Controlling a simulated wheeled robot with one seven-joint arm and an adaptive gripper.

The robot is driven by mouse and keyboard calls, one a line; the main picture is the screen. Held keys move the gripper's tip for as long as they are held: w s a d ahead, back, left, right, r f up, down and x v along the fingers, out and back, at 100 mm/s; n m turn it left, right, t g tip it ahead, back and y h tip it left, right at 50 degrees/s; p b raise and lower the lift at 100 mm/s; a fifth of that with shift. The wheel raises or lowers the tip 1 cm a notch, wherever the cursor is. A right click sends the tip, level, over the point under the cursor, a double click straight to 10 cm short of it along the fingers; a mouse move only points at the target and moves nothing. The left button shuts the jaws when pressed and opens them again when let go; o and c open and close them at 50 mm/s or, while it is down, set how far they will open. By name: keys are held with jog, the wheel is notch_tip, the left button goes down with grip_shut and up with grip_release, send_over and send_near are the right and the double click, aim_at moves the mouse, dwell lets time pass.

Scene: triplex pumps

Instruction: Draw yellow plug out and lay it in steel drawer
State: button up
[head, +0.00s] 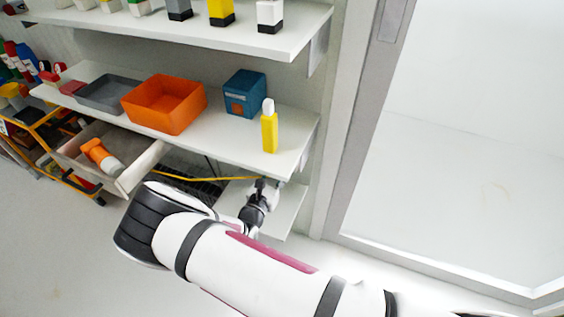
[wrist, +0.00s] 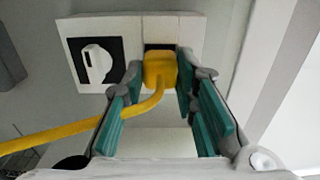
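The yellow plug (wrist: 160,70) sits at the black socket (wrist: 158,47) in a white panel under the shelf. Its yellow cable (wrist: 60,132) bends down and runs left; it also shows in the head view (head: 200,178). My gripper (wrist: 161,78) is open, with its teal-padded fingers on either side of the plug and very close to it. In the head view my gripper (head: 262,188) is below the shelf's right end, and the plug is hidden there. The pale drawer (head: 150,160) stands pulled out at the left, with an orange and white object (head: 101,157) inside.
On the shelf above are a grey tray (head: 107,93), an orange bin (head: 164,103), a blue box (head: 245,93) and a yellow bottle (head: 269,128). A white knob (wrist: 97,63) is left of the socket. A yellow-framed cart (head: 40,125) stands far left.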

grip_shut()
jog(key=p+v, duration=0.1)
jog(key=v, duration=0.6)
jog(key=shift+p, duration=0.3)
dwell(0.8)
dwell(0.5)
